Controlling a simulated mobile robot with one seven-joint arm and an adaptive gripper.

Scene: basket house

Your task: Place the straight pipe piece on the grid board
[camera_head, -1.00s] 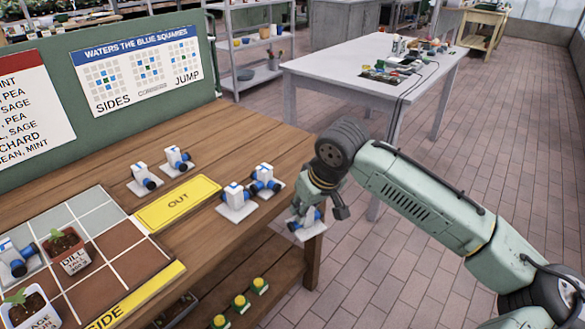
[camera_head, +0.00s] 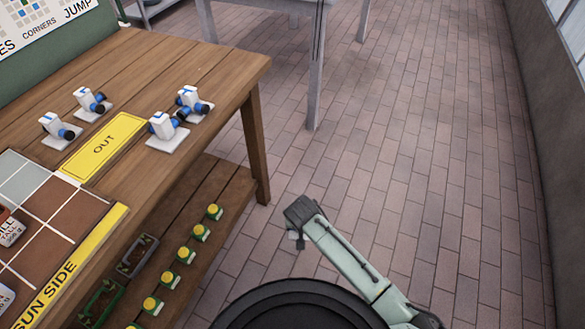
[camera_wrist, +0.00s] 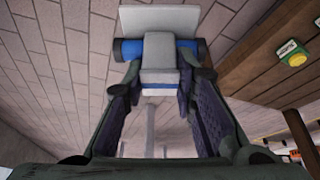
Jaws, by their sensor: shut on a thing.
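The straight pipe piece (camera_wrist: 130,49) is in my gripper (camera_wrist: 158,85) in the wrist view. It has a white block, a blue pipe running straight across with dark ends, and a pale square base pointing away from me. Both fingers close on the block's sides. In the head view my gripper (camera_head: 298,241) is small, over the floor to the right of the wooden table; the held piece is hardly visible there. The grid board (camera_head: 76,212), with grey and brown tiles, lies at the table's left.
Several similar white-and-blue pieces (camera_head: 166,133) stand on the wooden table (camera_head: 200,64) around the yellow OUT plate (camera_head: 104,147). The yellow SUN SIDE strip (camera_head: 70,265) edges the board. A lower shelf (camera_head: 190,200) holds yellow-topped items (camera_head: 200,232). Open tiled floor lies right.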

